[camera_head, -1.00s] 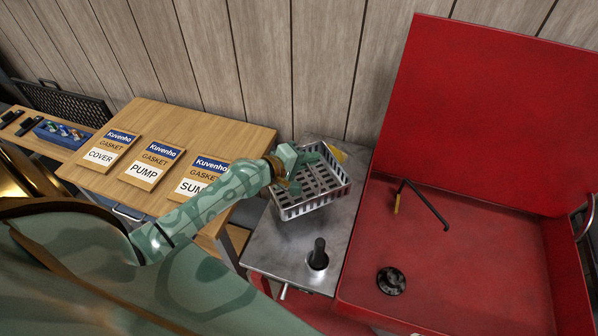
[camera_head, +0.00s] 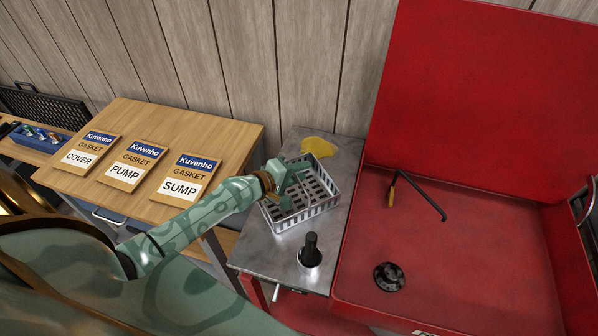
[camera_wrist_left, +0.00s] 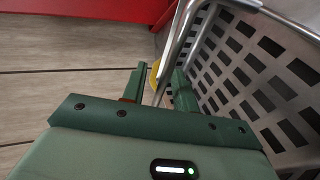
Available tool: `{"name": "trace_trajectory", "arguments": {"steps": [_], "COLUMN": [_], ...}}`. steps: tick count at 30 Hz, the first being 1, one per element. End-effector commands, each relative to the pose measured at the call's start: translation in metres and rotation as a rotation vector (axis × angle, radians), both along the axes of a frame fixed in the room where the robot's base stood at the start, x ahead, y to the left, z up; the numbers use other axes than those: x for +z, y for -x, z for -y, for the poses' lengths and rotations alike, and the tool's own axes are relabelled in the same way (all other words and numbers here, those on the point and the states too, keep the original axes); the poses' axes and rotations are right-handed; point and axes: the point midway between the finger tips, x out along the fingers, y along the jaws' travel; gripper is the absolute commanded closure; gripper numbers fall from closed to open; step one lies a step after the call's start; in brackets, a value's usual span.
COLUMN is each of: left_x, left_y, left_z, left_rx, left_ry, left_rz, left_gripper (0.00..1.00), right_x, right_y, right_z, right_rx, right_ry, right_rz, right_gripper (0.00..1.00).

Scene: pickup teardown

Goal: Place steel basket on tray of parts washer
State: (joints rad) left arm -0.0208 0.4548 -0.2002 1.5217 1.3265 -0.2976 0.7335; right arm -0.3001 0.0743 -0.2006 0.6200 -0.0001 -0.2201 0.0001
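The steel basket (camera_head: 314,212), a silver perforated crate with a wire rim, sits on a metal side table just left of the red parts washer (camera_head: 440,250). My left gripper (camera_head: 300,172) is at the far left part of the basket's rim. In the left wrist view, its two fingers (camera_wrist_left: 158,88) stand apart. A rim wire runs between them, and one finger is against the perforated wall (camera_wrist_left: 255,85). Part of the basket's far left side is hidden by the gripper. My right gripper is not in view.
A black upright cylinder (camera_head: 310,250) stands in front of the basket on the metal table (camera_head: 262,262). A yellow rag (camera_head: 318,147) lies behind it. The washer basin holds a black spout (camera_head: 420,199) and a drain (camera_head: 389,277). Gasket packs (camera_head: 182,180) lie on the wooden table.

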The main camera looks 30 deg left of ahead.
Motion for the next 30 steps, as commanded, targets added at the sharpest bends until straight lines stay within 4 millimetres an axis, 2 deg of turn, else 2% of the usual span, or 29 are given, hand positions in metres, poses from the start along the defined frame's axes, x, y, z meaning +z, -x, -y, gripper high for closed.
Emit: {"name": "trace_trajectory", "arguments": {"steps": [10,14,18,24,30], "left_x": [0.005,0.013,0.024,0.036,0.043], "left_y": [0.004,0.025,0.056,0.091,0.105], "left_z": [-0.002,-0.009,-0.02,-0.034,-0.039], "left_rx": [0.0,-0.002,-0.004,-0.002,-0.001], "left_ry": [-0.001,-0.003,-0.003,-0.002,0.0], "left_rz": [0.0,-0.002,-0.003,-0.002,0.0], "left_gripper": [0.72,0.72,0.72,0.72,0.72], "right_x": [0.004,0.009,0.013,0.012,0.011], "right_y": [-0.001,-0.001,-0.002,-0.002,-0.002], "right_z": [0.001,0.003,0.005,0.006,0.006], "right_rx": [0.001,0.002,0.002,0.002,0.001], "right_ry": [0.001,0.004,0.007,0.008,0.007], "right_rz": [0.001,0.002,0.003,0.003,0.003], "right_gripper": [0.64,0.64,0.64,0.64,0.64]}}
